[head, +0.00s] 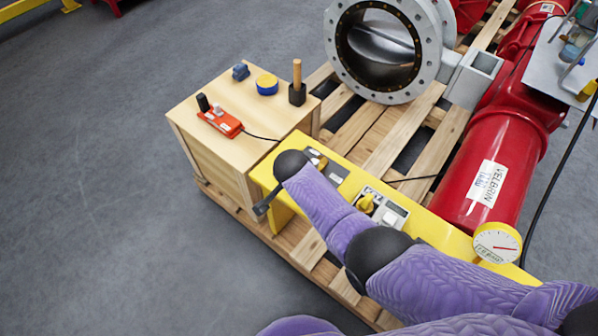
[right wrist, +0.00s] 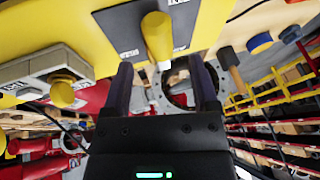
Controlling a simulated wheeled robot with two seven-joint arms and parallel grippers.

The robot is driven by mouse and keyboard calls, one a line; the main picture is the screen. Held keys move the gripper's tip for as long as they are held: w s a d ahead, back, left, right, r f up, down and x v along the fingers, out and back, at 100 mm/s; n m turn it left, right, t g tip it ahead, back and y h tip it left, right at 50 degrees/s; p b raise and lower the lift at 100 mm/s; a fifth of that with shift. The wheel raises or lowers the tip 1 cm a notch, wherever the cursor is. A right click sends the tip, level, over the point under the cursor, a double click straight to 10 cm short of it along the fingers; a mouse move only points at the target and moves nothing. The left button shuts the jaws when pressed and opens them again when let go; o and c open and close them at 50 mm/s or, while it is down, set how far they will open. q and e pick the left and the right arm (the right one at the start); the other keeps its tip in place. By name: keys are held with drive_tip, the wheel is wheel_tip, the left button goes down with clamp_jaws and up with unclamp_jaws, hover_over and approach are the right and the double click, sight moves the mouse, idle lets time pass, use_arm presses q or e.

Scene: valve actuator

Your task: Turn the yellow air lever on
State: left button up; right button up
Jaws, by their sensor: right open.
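A yellow lever (right wrist: 157,38) on a dark labelled plate (right wrist: 178,22) stands between and just beyond the fingertips of my right gripper (right wrist: 163,78) in the right wrist view. The gripper is open with nothing clamped; contact with the lever cannot be told. In the head view my right arm reaches over the yellow panel (head: 432,228), and its wrist hides most of the lever and fingers. Part of the dark plate (head: 336,177) shows beside the wrist. My left gripper is not in view.
A wooden crate (head: 215,165) bears a red-orange control box (head: 220,122), a blue-yellow round part (head: 267,85) and a wooden-handled tool (head: 297,78). A large flanged valve (head: 385,45) and red cylinder (head: 490,170) stand behind the panel. Grey floor at left is clear.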

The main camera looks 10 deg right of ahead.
drive_tip(key=d+p+v, duration=0.1)
drive_tip(key=p+v, duration=0.2)
drive_tip(key=v, duration=0.3)
drive_tip(key=s+d+r+n+g+y, duration=0.1)
drive_tip(key=s+d+r+n, duration=0.25)
drive_tip(key=s, duration=0.45)
drive_tip(key=s+d+r+n, duration=0.2)
drive_tip(key=s+n, duration=0.2)
drive_tip(key=s, duration=0.4)
drive_tip(key=s+d+r+n+g+y, duration=0.1)
drive_tip(key=s+d+r+n, duration=0.2)
drive_tip(key=s, duration=0.6)
drive_tip(key=s+f+n+g, duration=0.1)
drive_tip(key=s+f+g, duration=0.15)
drive_tip(key=f, duration=1.65)
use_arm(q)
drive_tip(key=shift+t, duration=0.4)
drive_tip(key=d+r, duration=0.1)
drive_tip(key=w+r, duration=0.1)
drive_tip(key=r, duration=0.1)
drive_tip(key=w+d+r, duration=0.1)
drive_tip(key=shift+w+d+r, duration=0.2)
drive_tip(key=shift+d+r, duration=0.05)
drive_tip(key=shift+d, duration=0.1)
use_arm(e)
drive_tip(key=s+d+f, duration=0.4)
drive_tip(key=s+f, duration=0.6)
drive_tip(key=s, duration=0.4)
drive_tip(key=shift+h, duration=0.4)
